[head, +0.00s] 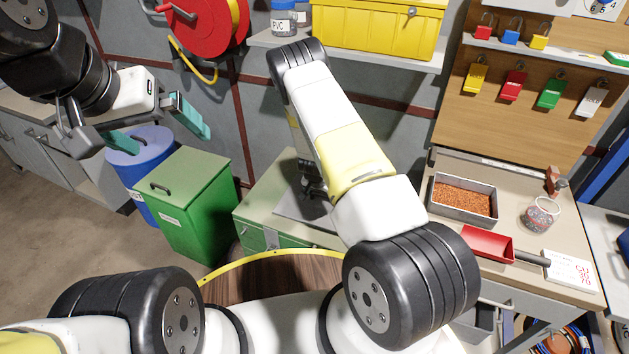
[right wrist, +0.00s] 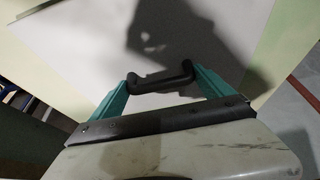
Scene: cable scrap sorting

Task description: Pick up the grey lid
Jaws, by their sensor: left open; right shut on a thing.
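The grey lid (head: 289,205) is a flat light-grey plate at the pale green chest (head: 262,218), partly hidden by my right arm in the head view. The lid also fills much of the right wrist view (right wrist: 105,48), with a black handle (right wrist: 160,79) on it. My right gripper (right wrist: 161,82) is shut on this handle, with a teal finger at each end. I cannot tell whether the lid rests on the chest or is slightly raised. My left gripper (head: 162,128) is open and empty, high at the left in the head view.
A closed green bin (head: 190,205) and a blue drum (head: 142,150) stand left of the chest. A round wooden table (head: 270,280) with a yellow rim is in front. The right bench holds a granule tray (head: 463,213), a red scoop (head: 487,243) and a jar (head: 540,214).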

